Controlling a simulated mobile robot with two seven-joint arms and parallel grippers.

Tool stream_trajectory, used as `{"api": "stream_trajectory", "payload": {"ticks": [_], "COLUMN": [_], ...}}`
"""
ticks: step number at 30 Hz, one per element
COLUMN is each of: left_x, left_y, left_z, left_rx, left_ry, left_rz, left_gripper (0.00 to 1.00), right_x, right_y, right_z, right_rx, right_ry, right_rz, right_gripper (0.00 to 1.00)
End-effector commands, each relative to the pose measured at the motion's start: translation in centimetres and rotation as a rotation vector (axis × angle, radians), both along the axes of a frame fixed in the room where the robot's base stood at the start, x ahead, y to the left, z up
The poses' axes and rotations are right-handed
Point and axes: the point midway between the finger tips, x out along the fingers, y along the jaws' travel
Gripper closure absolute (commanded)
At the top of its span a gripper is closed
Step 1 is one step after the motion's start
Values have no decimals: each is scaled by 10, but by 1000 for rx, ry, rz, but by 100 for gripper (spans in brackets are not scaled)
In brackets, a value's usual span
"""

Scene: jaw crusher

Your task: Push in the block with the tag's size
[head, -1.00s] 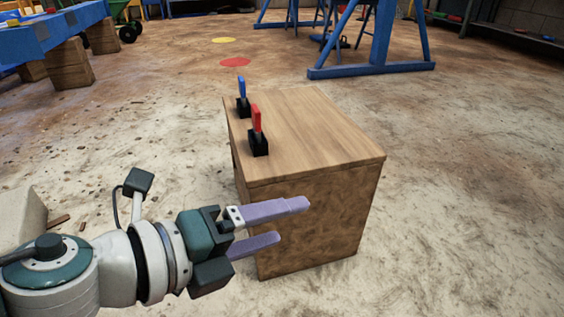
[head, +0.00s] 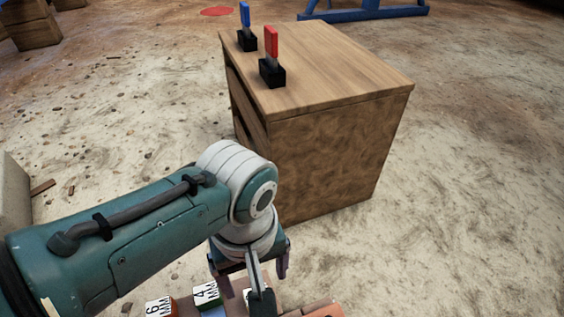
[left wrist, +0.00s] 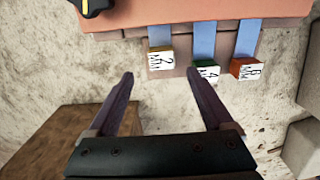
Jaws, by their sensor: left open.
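Three size blocks stick out in a row from the edge of an orange-topped bench (left wrist: 200,12). In the left wrist view they are a yellow-edged block marked 2 (left wrist: 160,61), a green one marked 4 (left wrist: 206,73) and an orange-red one marked 6 (left wrist: 246,69). Blue strips lie behind them. In the head view the 6 block (head: 160,307) and 4 block (head: 206,295) show at the bottom edge. My left gripper (left wrist: 160,74) is open and empty, pointing at the row, its fingertips either side of the 2 block and apart from it. I see no size tag. My right gripper is out of view.
A wooden cabinet (head: 330,150) with a red lever (head: 271,45) and a blue lever (head: 245,15) stands just beyond my left arm. A black knob (left wrist: 95,6) with a yellow mark sits on the orange top. The floor right of the cabinet is clear.

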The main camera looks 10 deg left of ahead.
Motion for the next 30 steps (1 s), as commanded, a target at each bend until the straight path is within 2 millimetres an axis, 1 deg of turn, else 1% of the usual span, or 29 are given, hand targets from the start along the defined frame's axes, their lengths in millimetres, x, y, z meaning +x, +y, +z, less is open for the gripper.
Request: {"api": "stream_trajectory", "payload": {"ticks": [1,9,12,16,24,26,30], "left_x": [0,1,1,2,1,1,1], "left_y": [1,1,1,1,1,1,1], "left_z": [-15,-63,-76,-83,-82,-82,-82], "left_rx": [1,4,3,3,3,3,3], "left_ry": [0,-4,-6,-6,-6,-5,-5], "left_rz": [-1,-4,-3,-3,-4,-4,-4], "left_gripper": [15,15,15,15,15,21,36], "right_x": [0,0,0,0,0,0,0], "right_y": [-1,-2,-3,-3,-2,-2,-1], "right_z": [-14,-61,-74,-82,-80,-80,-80], "right_rx": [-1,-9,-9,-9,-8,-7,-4], "right_ry": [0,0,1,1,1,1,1], "right_rz": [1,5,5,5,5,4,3], "right_gripper": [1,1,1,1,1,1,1]}}
